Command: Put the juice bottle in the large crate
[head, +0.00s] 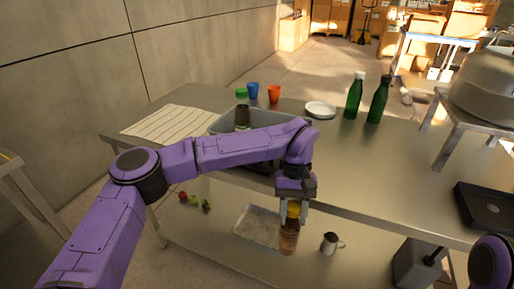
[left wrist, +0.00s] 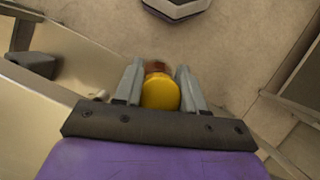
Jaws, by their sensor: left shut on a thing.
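The juice bottle (head: 289,236), amber with a yellow cap, hangs upright below my left gripper (head: 292,207), which is shut on its top. It is in front of the table's front edge, with the lower shelf behind it in the head view. In the left wrist view its yellow cap (left wrist: 160,93) sits between the two fingers of the left gripper (left wrist: 160,88). A large grey crate (head: 219,123) stands on the tabletop, partly hidden behind my left arm. A dark bottle with a green cap (head: 242,112) is in or just behind it; I cannot tell which. My right gripper is out of view.
Blue (head: 253,90) and orange (head: 274,94) cups, a white plate (head: 320,110) and two green bottles (head: 354,97) stand behind the crate or to its right. A striped cloth (head: 168,124) lies left. The lower shelf holds a tray (head: 246,237), small fruits and a metal pitcher (head: 331,243).

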